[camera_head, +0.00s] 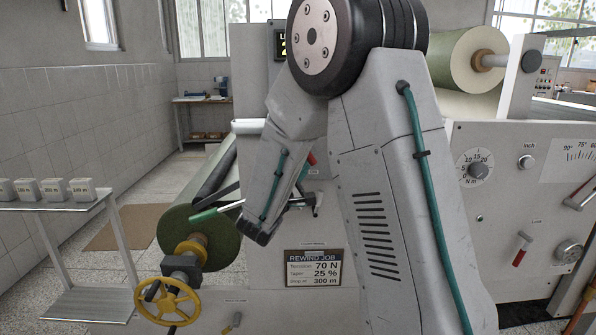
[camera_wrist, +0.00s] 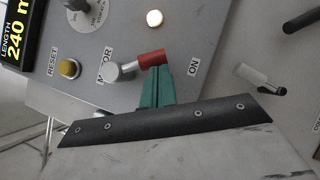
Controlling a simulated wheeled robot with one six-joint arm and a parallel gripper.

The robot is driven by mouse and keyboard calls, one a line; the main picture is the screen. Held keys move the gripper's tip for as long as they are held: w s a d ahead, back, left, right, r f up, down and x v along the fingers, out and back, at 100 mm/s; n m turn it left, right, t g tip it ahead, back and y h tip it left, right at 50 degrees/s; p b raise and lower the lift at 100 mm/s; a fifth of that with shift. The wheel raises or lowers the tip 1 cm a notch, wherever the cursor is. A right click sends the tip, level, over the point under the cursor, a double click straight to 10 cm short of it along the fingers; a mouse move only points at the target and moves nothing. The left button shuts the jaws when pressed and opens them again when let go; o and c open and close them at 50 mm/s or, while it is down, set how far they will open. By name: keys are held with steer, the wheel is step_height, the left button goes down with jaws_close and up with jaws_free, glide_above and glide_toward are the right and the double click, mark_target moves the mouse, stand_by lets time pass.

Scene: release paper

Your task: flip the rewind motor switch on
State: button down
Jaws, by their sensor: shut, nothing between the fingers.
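The rewind motor switch is a lever with a red grip (camera_wrist: 151,59) on a metal stem (camera_wrist: 121,71). In the wrist view it lies between the MOTOR label (camera_wrist: 104,65) and the ON label (camera_wrist: 193,67), with its red end pointing toward ON. My gripper (camera_wrist: 157,70) shows there as shut teal fingers, its tips right at the red grip; they appear to touch it, but nothing is held between them. In the head view a bit of the red grip (camera_head: 312,158) shows beside my arm, and my fingers are hidden.
Near the switch are a yellow RESET button (camera_wrist: 68,68), a lit lamp (camera_wrist: 154,18), a dial (camera_wrist: 82,5) and a pale lever (camera_wrist: 251,73). In the head view, a REWIND JOB sign (camera_head: 313,268) hangs below, and a yellow handwheel (camera_head: 167,301) stands lower left.

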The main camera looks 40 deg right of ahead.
steer(key=w+f+v, duration=0.2)
steer(key=v, duration=1.1)
steer(key=s+d+f+m+g+y, duration=0.1)
steer(key=s+f+m+g+y, duration=0.15)
steer(key=s+g, duration=0.45)
steer(key=s+d+f+m+g+y, duration=0.15)
steer(key=s+g+y, duration=0.3)
steer(key=s, duration=0.55)
steer(key=s+a+r+m+t+y, duration=0.3)
steer(key=s+a+r+m+y, duration=0.3)
steer(key=s+a+y, duration=0.4)
steer(key=shift+s+a+r+t+y, duration=0.4)
steer(key=shift+s+r+y, duration=0.25)
steer(key=shift+s+y, duration=0.4)
